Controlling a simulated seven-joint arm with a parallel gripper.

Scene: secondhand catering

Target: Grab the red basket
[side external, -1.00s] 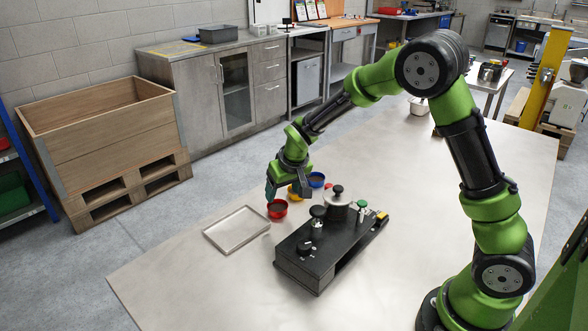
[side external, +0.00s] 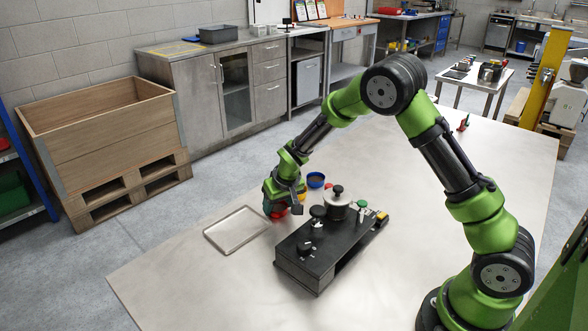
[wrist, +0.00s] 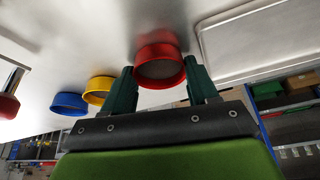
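The red basket (wrist: 158,52) is a small round container on the table. In the wrist view it sits between the two dark green fingers of my gripper (wrist: 160,68). The fingers stand apart, one on each side of it and close to its wall; I cannot tell whether they touch it. In the side view my gripper (side external: 283,207) is low over the table and hides much of the red basket (side external: 279,213).
A yellow container (wrist: 98,89) and a blue one (wrist: 69,103) stand beside the red basket. A metal tray (side external: 237,230) lies to its left. A black stove-like unit (side external: 322,248) with a lidded pot (side external: 337,202) stands to its right. The front of the table is clear.

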